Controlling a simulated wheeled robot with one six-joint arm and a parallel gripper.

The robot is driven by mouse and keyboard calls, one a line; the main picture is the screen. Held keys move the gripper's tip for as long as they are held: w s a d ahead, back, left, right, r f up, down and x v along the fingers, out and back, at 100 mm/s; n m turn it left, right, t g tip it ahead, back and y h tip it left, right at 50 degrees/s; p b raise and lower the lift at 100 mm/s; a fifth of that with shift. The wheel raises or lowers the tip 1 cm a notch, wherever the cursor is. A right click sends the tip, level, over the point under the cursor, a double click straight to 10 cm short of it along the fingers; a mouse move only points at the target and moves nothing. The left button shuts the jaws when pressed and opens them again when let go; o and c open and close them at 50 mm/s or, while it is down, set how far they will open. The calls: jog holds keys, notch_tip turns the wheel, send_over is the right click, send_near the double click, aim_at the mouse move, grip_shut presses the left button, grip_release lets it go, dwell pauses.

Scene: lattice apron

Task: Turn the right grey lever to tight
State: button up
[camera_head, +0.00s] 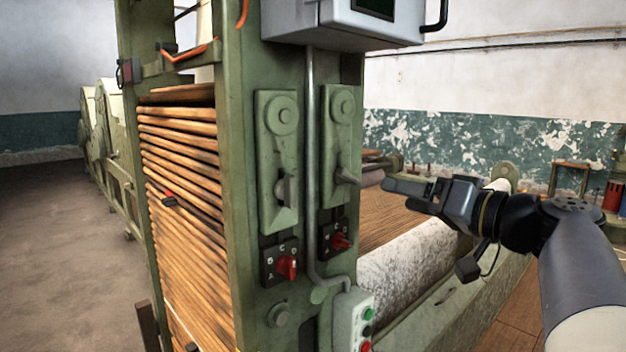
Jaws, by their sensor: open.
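The right grey lever (348,178) sits low on its green plate on the machine's upright. No "tight" mark can be read. The left grey lever (284,188) is on a similar plate to its left. My gripper (397,194) is open and empty, just right of the right lever. Its fingers point left towards the handle with a small gap in the picture; depth between them is hard to tell.
A grey conduit (311,170) runs between the plates. Below are red rotary switches, left (288,267) and right (340,242), and a button box (353,320). A grey control cabinet (342,22) hangs above. A pale roller (410,270) lies below my gripper.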

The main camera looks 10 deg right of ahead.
aim_at(352, 178)
jog(key=p+x, duration=0.1)
jog(key=x, duration=0.6)
jog(key=r+p+x, duration=0.1)
jog(key=x, duration=0.2)
jog(key=shift+w+a+p, duration=0.2)
jog(key=shift+w+p, duration=0.15)
jog(key=c, duration=1)
